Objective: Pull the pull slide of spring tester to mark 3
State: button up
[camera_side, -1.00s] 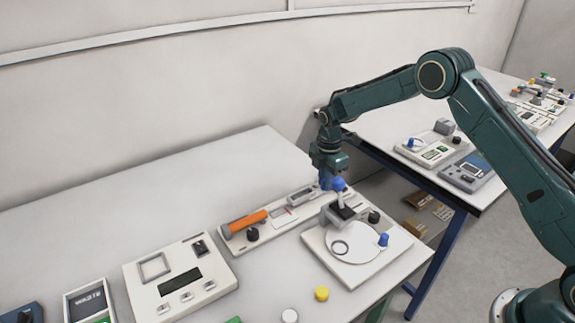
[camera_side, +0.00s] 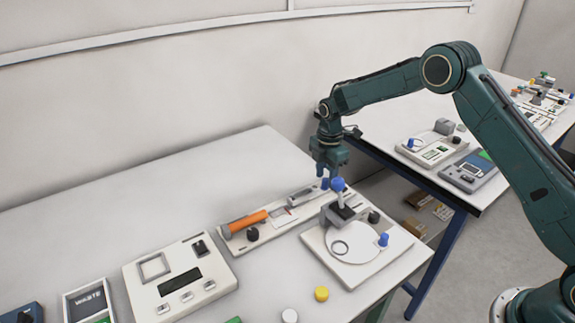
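The spring tester (camera_side: 283,221) is a long, narrow pale base at the back edge of the near table. It bears an orange cylinder (camera_side: 247,219), a black knob (camera_side: 253,234), a small scale plate and a grey slide part (camera_side: 303,195). A blue knob (camera_side: 325,184) shows at its right end. My gripper (camera_side: 327,174) points down just above this blue knob; its fingers look apart, with nothing held. The scale marks are too small to read, so I cannot tell the slide's mark.
A scale-like box (camera_side: 180,282) and a yellow weight (camera_side: 321,293) are nearer. The table's left back is clear.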

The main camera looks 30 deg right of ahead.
aim_at(327, 180)
notch_tip(327, 180, up, 12)
dwell(0.5)
jog(key=shift+f, duration=0.1)
jog(key=s+r+m+t, duration=0.3)
jog(key=s+r+m, duration=0.6)
jog(key=s+r, duration=0.9)
jog(key=s+a+f+m+t, duration=0.1)
jog(key=s+m, duration=0.8)
jog(key=s, duration=1.2)
notch_tip(327, 180, down, 2)
jog(key=shift+s+f+t, duration=0.1)
jog(key=shift+s+t, duration=0.25)
jog(key=shift+t, duration=0.45)
